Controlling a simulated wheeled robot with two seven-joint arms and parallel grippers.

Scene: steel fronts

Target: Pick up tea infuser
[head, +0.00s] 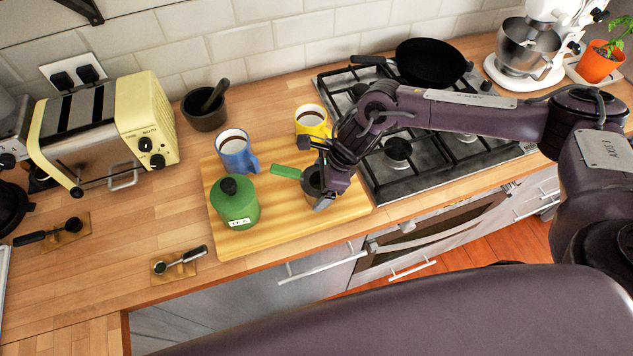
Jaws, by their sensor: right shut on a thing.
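The tea infuser shows a green handle (286,171) pointing left and a dark round end partly covered by my right gripper. My right gripper (322,196) is over the right part of the wooden board (272,228) and is shut on the infuser. The fingers hide much of the held part, and I cannot tell whether it touches the board. A green lidded canister (237,205), a blue mug (236,152) and a yellow mug (311,121), both with dark drink, stand around it. My left gripper is not in view.
A gas hob (397,150) with a black pan (429,62) lies to the right. A cream toaster (105,135) and a dark mortar (204,108) stand at the left back. Small dark-handled tools (181,262) lie at the front left. The counter between is clear.

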